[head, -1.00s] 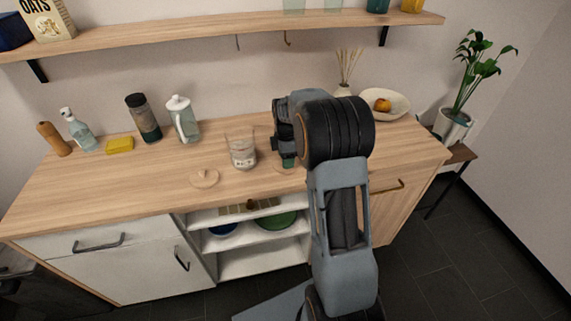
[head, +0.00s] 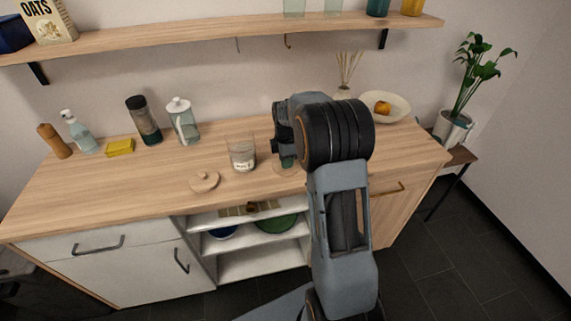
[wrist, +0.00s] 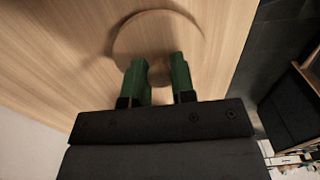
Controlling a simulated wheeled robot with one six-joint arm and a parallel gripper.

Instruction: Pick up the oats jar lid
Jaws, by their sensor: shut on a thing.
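A round wooden lid (wrist: 150,28) with a small knob (wrist: 160,73) lies under my gripper (wrist: 158,62) in the wrist view. The green fingers stand on both sides of the knob and are shut on it. In the head view my gripper (head: 287,161) is low over the worktop, right of a glass jar (head: 242,154), mostly hidden behind my arm. I cannot tell whether the held lid touches the wood. A second wooden lid (head: 204,181) with a knob lies on the worktop, left of the jar. The jar's label is too small to read.
A wall shelf (head: 200,33) hangs above. The front left worktop is clear.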

